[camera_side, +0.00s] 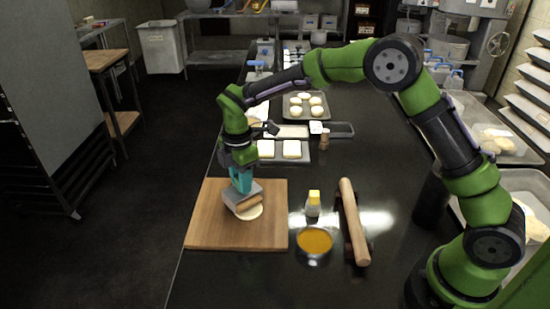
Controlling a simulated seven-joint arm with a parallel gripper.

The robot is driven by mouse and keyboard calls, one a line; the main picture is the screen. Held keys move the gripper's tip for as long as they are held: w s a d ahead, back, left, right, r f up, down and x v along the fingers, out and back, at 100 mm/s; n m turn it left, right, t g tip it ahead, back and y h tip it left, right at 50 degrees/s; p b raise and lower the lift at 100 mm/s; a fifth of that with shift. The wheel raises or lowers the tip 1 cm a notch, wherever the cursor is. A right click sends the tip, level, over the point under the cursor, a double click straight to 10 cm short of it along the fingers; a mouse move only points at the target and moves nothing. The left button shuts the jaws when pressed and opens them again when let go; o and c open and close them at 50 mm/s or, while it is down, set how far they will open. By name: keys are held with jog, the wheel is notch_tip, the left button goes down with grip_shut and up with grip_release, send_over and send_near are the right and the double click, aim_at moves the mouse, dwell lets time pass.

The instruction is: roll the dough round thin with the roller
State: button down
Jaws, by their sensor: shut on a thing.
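The dough round (252,212) is a pale, flat disc on the wooden board (210,232). It is partly hidden under the roller (243,198), which has a teal upright grip, a grey block body and a wooden cylinder below. My gripper (239,166) points down over the board and is shut on the teal grip. The roller's wooden part is over the dough and looks to be touching it; the exact contact is too small to tell.
Right of the board stand a small yellow-capped bottle (313,204), a bowl of orange liquid (314,241) and a long wooden rolling pin (354,222) on a dark rest. Behind the board is a tray (267,159) with square pale pieces, and another tray (305,105) with round ones.

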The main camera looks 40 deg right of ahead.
jog(key=shift+s+f, duration=0.15)
jog(key=shift+s, duration=0.1)
jog(key=shift+s+a, duration=0.1)
jog(key=shift+s, duration=0.8)
jog(key=shift+s, duration=0.15)
jog(key=shift+s+r, duration=0.2)
jog(key=shift+s, duration=0.6)
jog(key=shift+w+f, duration=0.2)
jog(key=shift+w, duration=0.9)
jog(key=shift+w, duration=0.9)
jog(key=shift+s, duration=0.15)
jog(key=shift+s+r, duration=0.2)
jog(key=shift+s, duration=0.65)
jog(key=shift+s, duration=0.15)
